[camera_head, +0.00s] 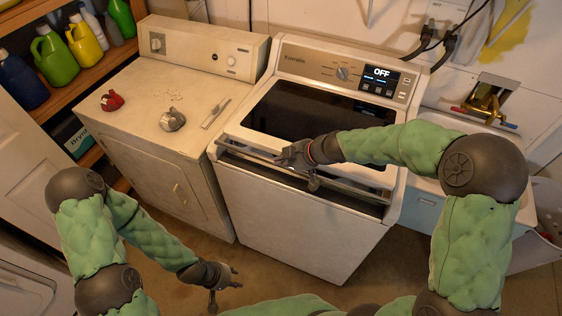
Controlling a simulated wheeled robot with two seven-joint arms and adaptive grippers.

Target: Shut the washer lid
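The washer (305,225) is white, with a panel reading OFF. Its lid (307,112) has a dark glass window in a pale frame. The lid lies low over the top, its front edge raised a little above the body with a dark gap beneath. My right gripper (283,157) is at the middle of the lid's front edge, over or against it; contact is unclear. Its fingers are small and partly hidden, so their opening cannot be told. My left gripper (237,277) is low in front of the washer, its fingers apart and empty, away from the lid.
A white dryer (165,90) stands to the left, with a red object (112,101), a grey object (172,119) and a brush-like tool (215,113) on top. Shelves with bottles are at the far left. A utility sink (425,208) is at the right. Floor is clear in front.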

